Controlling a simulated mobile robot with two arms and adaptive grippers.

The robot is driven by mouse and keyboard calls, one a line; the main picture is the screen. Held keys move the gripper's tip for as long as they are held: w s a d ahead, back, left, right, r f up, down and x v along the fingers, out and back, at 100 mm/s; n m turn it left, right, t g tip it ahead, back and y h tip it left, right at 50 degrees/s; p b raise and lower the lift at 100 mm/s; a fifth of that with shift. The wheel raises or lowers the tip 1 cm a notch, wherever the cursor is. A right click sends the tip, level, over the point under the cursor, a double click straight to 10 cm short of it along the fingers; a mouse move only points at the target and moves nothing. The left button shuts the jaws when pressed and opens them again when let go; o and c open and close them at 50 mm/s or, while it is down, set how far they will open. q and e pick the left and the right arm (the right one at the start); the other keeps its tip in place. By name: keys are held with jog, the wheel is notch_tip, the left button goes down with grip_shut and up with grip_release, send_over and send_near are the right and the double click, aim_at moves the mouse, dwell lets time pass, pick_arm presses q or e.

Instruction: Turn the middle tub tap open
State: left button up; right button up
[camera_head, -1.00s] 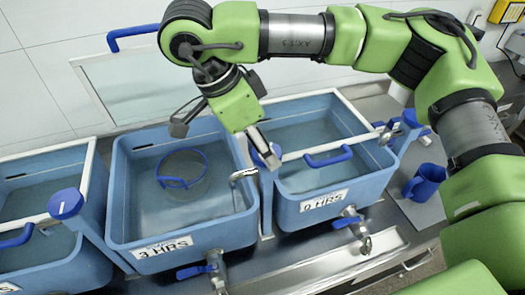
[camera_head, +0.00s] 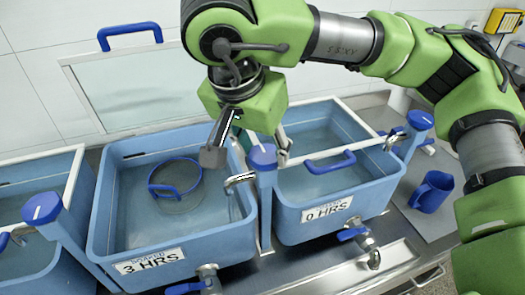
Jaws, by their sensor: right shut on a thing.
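The middle tub (camera_head: 190,255), labelled "3 HRS", holds water. Its tap is a post at the tub's right edge with a round blue knob (camera_head: 262,158) on top, carrying a white line mark. The metal spout (camera_head: 240,180) points left over the middle tub. My right gripper (camera_head: 247,152) comes down from above with one dark finger to the left of the knob and the other at its right. It is shut on the knob, though the contact is partly hidden. No water stream shows from the spout. My left gripper is not in view.
The left tub (camera_head: 40,280) and right "0 HRS" tub (camera_head: 335,228) have similar blue-knobbed taps (camera_head: 42,208) (camera_head: 420,120). Blue-handled drain valves (camera_head: 207,280) stick out in front. A raised lid (camera_head: 150,85) stands behind the middle tub.

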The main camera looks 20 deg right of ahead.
jog(key=shift+f, duration=0.1)
dwell(0.4)
jog(key=o, duration=1.1)
jog(key=shift+r, duration=0.2)
jog(key=v, duration=1.1)
jog(key=shift+s+a+r, duration=0.1)
jog(key=shift+s+r, duration=0.05)
jog(key=shift+r, duration=0.2)
